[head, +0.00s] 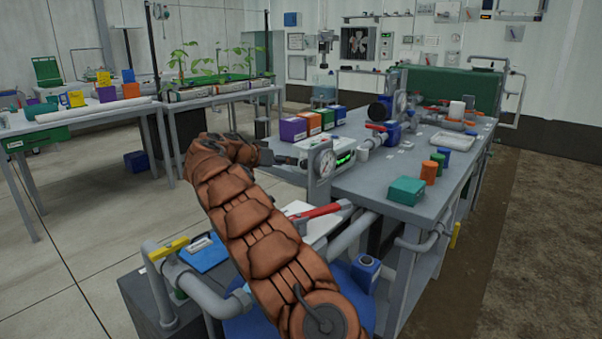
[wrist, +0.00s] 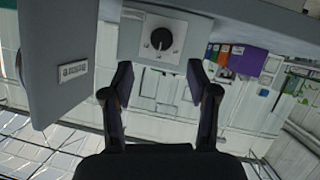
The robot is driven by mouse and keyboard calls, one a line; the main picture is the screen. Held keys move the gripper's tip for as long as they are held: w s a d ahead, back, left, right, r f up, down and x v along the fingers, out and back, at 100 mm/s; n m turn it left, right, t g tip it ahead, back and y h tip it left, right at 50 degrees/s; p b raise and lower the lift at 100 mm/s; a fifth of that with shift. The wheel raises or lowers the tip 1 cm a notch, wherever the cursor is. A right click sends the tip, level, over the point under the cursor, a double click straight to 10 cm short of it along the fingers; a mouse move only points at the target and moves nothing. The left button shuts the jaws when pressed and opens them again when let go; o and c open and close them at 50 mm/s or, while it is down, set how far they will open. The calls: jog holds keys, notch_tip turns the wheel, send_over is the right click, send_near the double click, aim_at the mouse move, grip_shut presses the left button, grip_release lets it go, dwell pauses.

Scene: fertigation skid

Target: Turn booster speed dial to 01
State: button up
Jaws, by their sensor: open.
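A round black dial (wrist: 161,39) with a light pointer mark sits on a white square plate (wrist: 153,53) on a grey housing, at the top middle of the wrist view. The plate's markings are too small to read. My gripper (wrist: 159,75) is open, with one dark finger on each side below the dial and nothing between them. The fingers look apart from the dial. The dial is hidden there.
Purple, orange and green boxes (head: 308,125) stand behind the unit.

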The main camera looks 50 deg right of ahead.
aim_at(302, 164)
jog(key=shift+x, duration=4.1)
jog(key=shift+w+f, duration=0.1)
jog(key=shift+c, duration=0.3)
grip_shut()
